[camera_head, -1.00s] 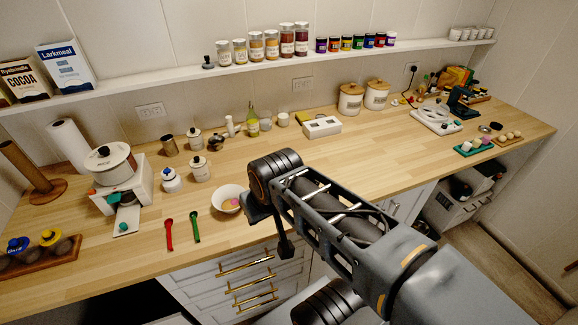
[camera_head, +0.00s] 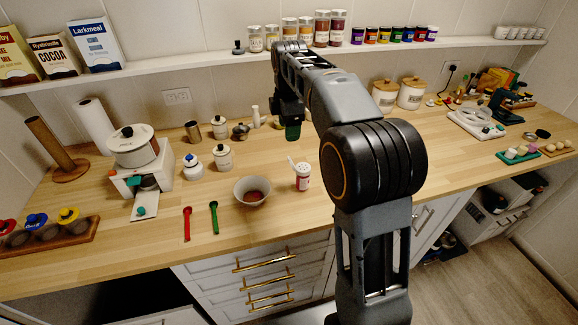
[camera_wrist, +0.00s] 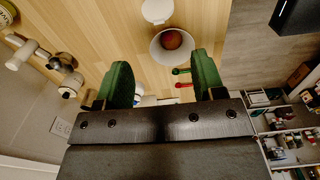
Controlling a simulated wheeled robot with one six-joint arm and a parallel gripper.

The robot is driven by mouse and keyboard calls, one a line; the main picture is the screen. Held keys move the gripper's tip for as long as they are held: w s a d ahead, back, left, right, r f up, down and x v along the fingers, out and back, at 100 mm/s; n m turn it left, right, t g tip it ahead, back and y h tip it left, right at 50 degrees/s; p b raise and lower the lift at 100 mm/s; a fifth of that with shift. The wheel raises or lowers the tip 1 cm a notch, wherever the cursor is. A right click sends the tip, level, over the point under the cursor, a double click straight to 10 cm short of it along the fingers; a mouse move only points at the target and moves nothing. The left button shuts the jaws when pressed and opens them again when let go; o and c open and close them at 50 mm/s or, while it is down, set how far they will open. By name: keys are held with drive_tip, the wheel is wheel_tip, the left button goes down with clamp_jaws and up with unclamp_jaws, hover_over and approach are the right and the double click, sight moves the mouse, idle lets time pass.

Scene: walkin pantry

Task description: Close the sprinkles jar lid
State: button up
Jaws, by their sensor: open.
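The sprinkles jar (camera_head: 302,181), small and white with a red label, stands upright on the counter right of a bowl. Its small white lid (camera_head: 292,161) appears tilted up at the jar's left side, so the lid looks open. In the wrist view, a white round-topped thing at the upper middle, beside the bowl, is probably this jar (camera_wrist: 157,10); its lid is hard to make out. My gripper (camera_head: 292,132) has green fingers and is above the counter, behind the jar and apart from it. In the wrist view my gripper (camera_wrist: 162,74) is open with nothing between its fingers.
A bowl (camera_head: 252,184) with reddish contents is left of the jar. Red (camera_head: 187,224) and green (camera_head: 214,218) spoons lie further left. White canisters (camera_head: 223,158) stand behind. The wall shelf (camera_head: 200,58) with several jars is close to my raised arm.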

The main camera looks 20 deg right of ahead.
sight(289, 158)
wheel_tip(289, 158, down, 14)
drive_tip(key=shift+w+r, duration=0.1)
drive_tip(key=shift+r, duration=0.1)
idle(0.4)
drive_tip(key=shift+c, duration=0.4)
drive_tip(key=c, duration=0.6)
